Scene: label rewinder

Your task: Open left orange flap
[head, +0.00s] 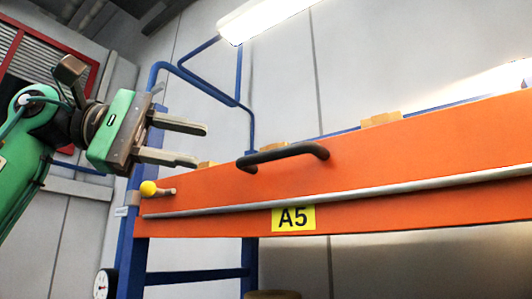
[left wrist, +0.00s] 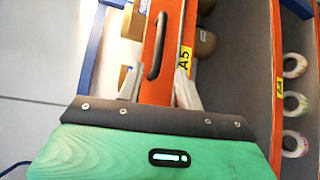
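The orange flap (head: 400,165) is a long panel with a black handle (head: 285,155), a grey rail and a yellow A5 label (head: 293,218). It spans the right of the head view and also shows in the left wrist view (left wrist: 164,70). My left gripper (head: 200,145) is open, its two fingers apart and empty, to the left of the handle. In the left wrist view the black handle (left wrist: 157,45) lies ahead, between the lines of the two fingers and apart from them. My right gripper is not in view.
A blue frame (head: 135,225) carries the flap, with a yellow knob (head: 149,188) near its left end. A round gauge (head: 105,284) is at lower left. Cardboard-coloured rolls (left wrist: 203,42) and white rolls (left wrist: 295,65) sit behind and beside the flap in the wrist view.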

